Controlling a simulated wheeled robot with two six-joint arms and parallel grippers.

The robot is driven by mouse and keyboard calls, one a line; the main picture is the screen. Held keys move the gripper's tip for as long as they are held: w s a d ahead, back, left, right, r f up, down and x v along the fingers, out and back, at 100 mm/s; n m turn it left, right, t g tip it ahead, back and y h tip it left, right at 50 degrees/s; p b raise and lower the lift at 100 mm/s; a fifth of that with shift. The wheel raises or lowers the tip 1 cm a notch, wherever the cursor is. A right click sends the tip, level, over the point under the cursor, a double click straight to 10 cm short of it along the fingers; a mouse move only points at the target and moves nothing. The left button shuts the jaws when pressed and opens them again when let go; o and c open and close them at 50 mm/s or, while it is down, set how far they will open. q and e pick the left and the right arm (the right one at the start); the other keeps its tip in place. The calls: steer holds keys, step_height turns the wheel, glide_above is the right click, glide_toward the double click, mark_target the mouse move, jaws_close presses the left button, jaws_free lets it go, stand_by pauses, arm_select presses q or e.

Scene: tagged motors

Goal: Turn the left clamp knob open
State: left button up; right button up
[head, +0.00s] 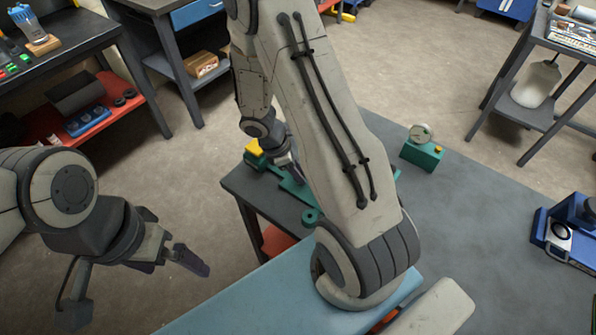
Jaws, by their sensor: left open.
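A green fixture (293,187) lies at the table's far left corner, with a yellow part (253,148) at its far end and a round green piece (312,216) at its near end. I cannot tell which part is the left clamp knob. My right arm covers much of the fixture. My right gripper (284,158) points down at the fixture, and its fingers are too hidden to show whether they touch it or are open. My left gripper (138,290) is open and empty, off the table's left side and well apart from the fixture.
The grey table (480,240) has clear room at its middle. A green block with a round dial (422,148) stands at its back, and a blue device (568,235) at the right. A dark bench (60,58) with a red lower shelf (100,115) stands at the left.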

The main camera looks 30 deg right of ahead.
jaws_close()
steer(key=shift+f+n+b, duration=0.25)
steer(key=shift+n+b, duration=0.45)
steer(key=shift+b, duration=0.25)
steer(key=shift+r+n+t+h+b, duration=0.15)
steer(key=shift+n+t+h+b, duration=0.15)
steer(key=shift+n+t+b, duration=0.35)
steer(key=shift+r, duration=0.1)
steer(key=shift+p, duration=0.3)
steer(key=o, duration=0.8)
jaws_free()
steer(key=p+v, duration=0.2)
steer(key=v, duration=0.8)
steer(key=shift+r+p, duration=0.25)
steer(key=shift+p, duration=0.1)
